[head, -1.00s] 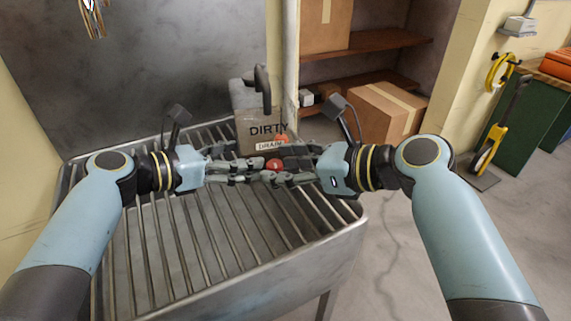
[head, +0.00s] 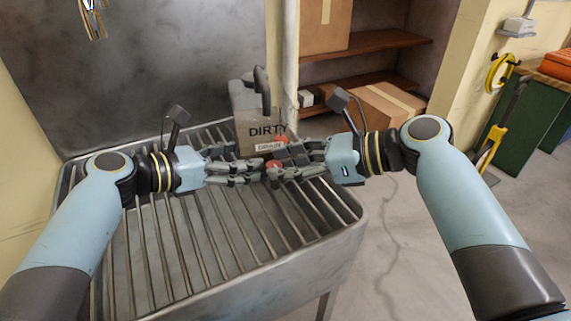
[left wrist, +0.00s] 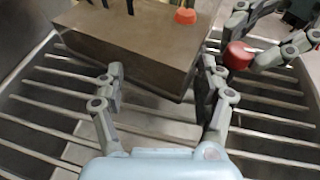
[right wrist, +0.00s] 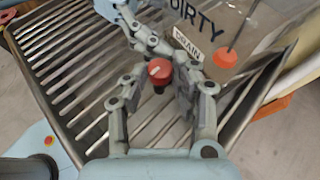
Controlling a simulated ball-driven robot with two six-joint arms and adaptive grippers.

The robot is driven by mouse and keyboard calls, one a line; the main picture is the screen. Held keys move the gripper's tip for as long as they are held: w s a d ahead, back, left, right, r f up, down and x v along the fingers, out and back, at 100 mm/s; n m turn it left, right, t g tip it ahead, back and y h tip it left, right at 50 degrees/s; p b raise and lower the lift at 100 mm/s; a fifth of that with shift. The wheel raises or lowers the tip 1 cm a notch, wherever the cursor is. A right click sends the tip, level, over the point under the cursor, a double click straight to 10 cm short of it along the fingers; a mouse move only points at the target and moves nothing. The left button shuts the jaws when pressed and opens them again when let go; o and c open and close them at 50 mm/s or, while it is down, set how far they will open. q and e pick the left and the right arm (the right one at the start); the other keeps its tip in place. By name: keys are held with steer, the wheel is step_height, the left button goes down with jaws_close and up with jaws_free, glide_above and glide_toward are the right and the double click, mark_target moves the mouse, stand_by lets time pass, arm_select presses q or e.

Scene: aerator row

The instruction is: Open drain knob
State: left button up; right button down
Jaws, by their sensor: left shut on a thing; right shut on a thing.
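A grey box-shaped container marked DIRTY (head: 262,120) stands on the slatted metal rack, with a DRAIN label low on its front. The red drain knob (right wrist: 160,72) projects from the front below that label and has a white mark on its face. It also shows in the left wrist view (left wrist: 238,56). My right gripper (right wrist: 158,85) is shut on the knob, a finger on each side. My left gripper (left wrist: 160,90) is shut on the container's lower body, its fingers along either side. Fingers hide part of the knob in the head view.
A smaller orange-red cap (right wrist: 225,58) sits on the container near the label. The slatted rack (head: 190,250) has free room in front. Shelves with cardboard boxes (head: 375,110) stand behind at the right.

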steer(key=shift+w+n+g+y, duration=0.15)
steer(key=shift+n+g+y, duration=0.35)
steer(key=shift+n+g, duration=1.2)
steer(key=shift+g, duration=0.3)
steer(key=c, duration=1.2)
jaws_free()
steer(key=shift+o, duration=0.7)
steer(key=shift+w+d, duration=0.1)
